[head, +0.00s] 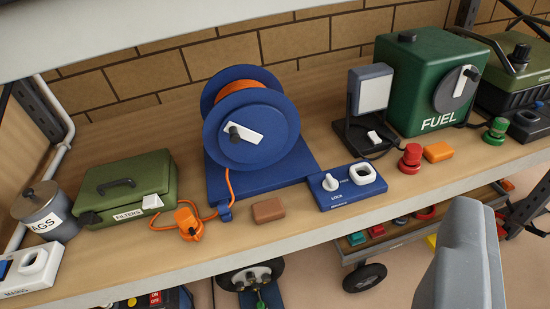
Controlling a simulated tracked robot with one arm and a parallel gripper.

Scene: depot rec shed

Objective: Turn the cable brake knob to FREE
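A blue panel (345,200) sits at the front of the shelf, beside the blue cable reel (270,125) with orange cable. On its left part is a small white knob (331,182). A label that looks like LOCK is printed below the knob; the other small print is too small to read. A white square ring with a round hole (363,174) sits on the panel's right part. My gripper (463,235) shows as one grey form at the lower right, in front of the shelf edge and apart from the panel. Its opening is not visible.
A brown block (268,210) and an orange plug (188,222) lie left of the panel. A black stand with a grey-white plate (372,95) rises behind it. A red knob (410,158), orange block (438,152) and green FUEL box (415,75) stand right. A lower cart (390,240) is below.

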